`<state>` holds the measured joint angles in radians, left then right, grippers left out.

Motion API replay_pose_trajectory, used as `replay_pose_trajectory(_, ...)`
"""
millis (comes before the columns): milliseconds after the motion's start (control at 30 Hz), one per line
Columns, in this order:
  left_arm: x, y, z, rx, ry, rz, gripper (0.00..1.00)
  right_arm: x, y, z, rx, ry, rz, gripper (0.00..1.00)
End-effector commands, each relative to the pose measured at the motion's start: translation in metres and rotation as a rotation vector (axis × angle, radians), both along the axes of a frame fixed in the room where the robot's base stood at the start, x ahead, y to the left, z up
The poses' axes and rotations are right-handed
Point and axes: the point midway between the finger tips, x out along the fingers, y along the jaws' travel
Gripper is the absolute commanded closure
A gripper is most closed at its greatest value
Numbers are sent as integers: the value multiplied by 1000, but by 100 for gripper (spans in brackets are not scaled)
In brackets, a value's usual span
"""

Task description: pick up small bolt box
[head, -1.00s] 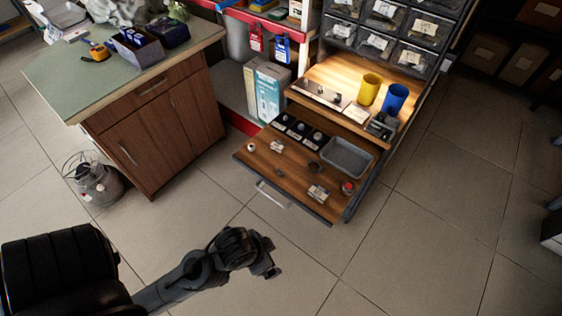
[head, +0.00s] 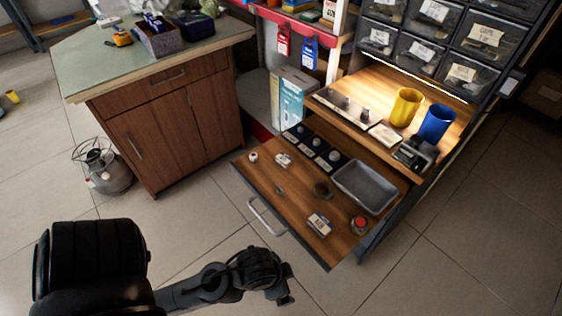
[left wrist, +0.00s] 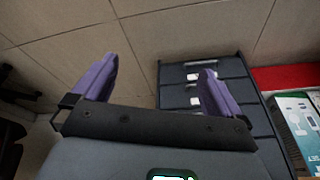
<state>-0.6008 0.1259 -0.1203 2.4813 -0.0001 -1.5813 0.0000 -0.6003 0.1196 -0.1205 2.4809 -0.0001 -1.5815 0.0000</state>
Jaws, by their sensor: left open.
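A small pale box with a dark-printed label (head: 319,224) lies in the front part of the open wooden drawer (head: 290,212). A smaller pale item (head: 283,160) lies toward the drawer's left side; I cannot tell whether it is also a bolt box. My left gripper (head: 284,292) hangs in front of the drawer, apart from it and lower in the head view. In the left wrist view its purple fingers (left wrist: 157,72) are spread wide with nothing between them. Neither small box shows in the left wrist view. My right gripper is not in view.
The drawer also holds a grey tray (head: 364,188), a red-topped round item (head: 359,224) and a dark round piece (head: 322,189). Yellow (head: 406,107) and blue (head: 436,123) cups stand on the shelf behind. A wooden cabinet (head: 177,130) stands at left. Open floor lies in front.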

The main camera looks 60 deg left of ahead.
Motion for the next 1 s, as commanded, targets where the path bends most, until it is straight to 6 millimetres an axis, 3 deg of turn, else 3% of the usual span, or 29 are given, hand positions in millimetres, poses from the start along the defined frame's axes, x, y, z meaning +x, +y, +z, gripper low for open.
replay_pose_trajectory(433,12,-1,7,-3,-30,3,0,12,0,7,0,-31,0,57)
replay_pose_trajectory(700,7,-2,4,-11,-17,8,35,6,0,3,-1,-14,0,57)
replay_pose_trajectory(1000,8,-1,5,-4,-20,3,35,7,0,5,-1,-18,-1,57)
